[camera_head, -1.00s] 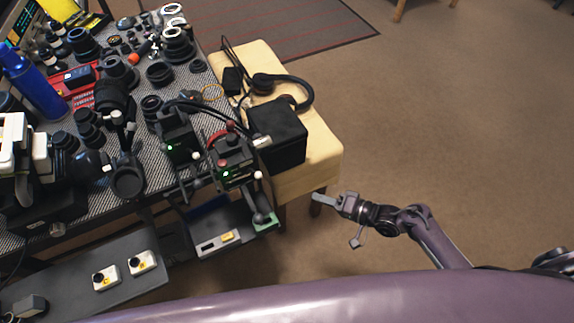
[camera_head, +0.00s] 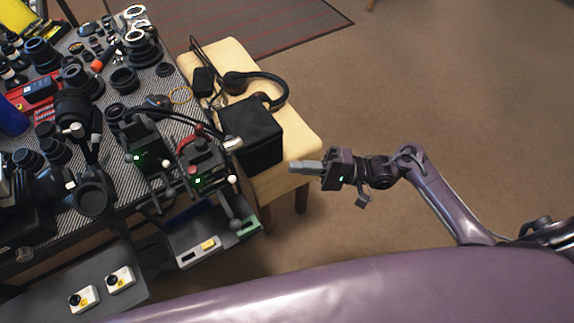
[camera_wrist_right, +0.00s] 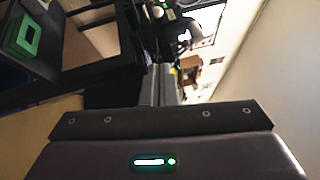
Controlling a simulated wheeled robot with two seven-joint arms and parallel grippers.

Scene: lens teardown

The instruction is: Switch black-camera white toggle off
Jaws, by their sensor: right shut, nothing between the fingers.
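Two black camera-like units with green lights stand at the table's near right edge. The left black unit (camera_head: 145,150) has a small white knob at its side. The right black unit (camera_head: 203,168) has red parts on top, a white-tipped lever (camera_head: 232,180) at its right and a pale toggle-like piece (camera_head: 233,143) above. I cannot tell which white part is the toggle or its position. My right gripper (camera_head: 295,167) is shut and empty, right of both units and apart from them, pointing left. Its fingers show in the right wrist view (camera_wrist_right: 160,85). My left gripper is out of view.
A black box (camera_head: 250,138) and headphones (camera_head: 265,90) lie on the cream stool (camera_head: 310,145), close to my right gripper. Several lenses crowd the patterned table. A lower tray (camera_head: 215,243) sits below the units. Open floor lies to the right.

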